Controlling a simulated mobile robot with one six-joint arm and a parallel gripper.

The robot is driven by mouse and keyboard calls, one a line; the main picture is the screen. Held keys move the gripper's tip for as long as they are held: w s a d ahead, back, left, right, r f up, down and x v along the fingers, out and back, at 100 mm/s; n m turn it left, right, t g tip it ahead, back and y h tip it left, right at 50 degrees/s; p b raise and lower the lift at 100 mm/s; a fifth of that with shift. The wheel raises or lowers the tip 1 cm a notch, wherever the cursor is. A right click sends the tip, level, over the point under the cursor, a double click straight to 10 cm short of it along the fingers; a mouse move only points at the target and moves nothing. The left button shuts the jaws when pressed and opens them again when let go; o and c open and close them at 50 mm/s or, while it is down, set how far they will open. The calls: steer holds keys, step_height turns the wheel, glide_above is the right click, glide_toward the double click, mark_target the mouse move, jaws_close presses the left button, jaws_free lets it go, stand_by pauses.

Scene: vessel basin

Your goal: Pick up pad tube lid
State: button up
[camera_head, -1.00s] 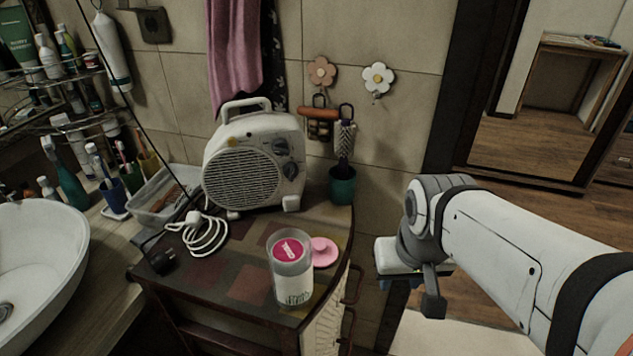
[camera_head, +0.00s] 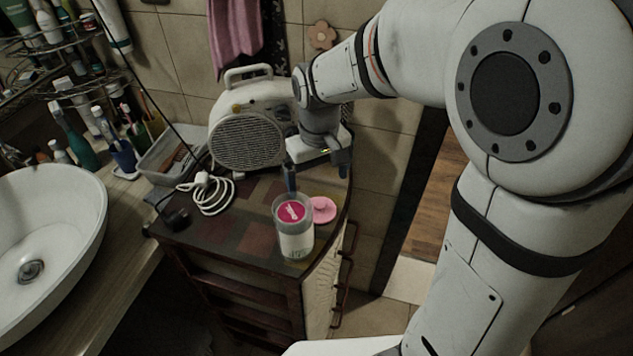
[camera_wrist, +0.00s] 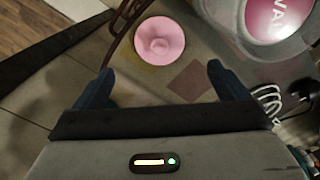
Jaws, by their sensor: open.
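The pink pad tube lid (camera_head: 322,209) lies on the cabinet top, just right of the pad tube (camera_head: 295,230). The tube stands upright, clear-walled, with a pink round label visible in its open top. In the wrist view the lid (camera_wrist: 160,40), a round pink disc with a raised knob, lies beyond my fingertips and roughly between them. The tube (camera_wrist: 268,18) shows at the upper right of that view. My gripper (camera_wrist: 160,82) is open and empty, its two dark blue fingers spread. In the head view my gripper (camera_head: 291,180) hangs above the cabinet, behind the tube.
A white fan heater (camera_head: 248,135) stands at the back of the cabinet top (camera_head: 245,230), close to my wrist. A sink (camera_head: 45,245) is at the far left. The cabinet's right edge is close to the lid.

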mark_target(320, 204)
steer(key=shift+w+a+f, duration=0.1)
steer(key=shift+a+f, duration=0.1)
steer(key=shift+f, duration=0.1)
steer(key=f, duration=0.4)
steer(key=f+p, duration=0.1)
steer(key=f, duration=0.1)
steer(key=shift+s+d+f, duration=0.2)
steer(key=shift+s+d, duration=0.15)
steer(key=shift+w+f, duration=0.1)
steer(key=shift+f, duration=0.35)
steer(key=c, duration=1.1)
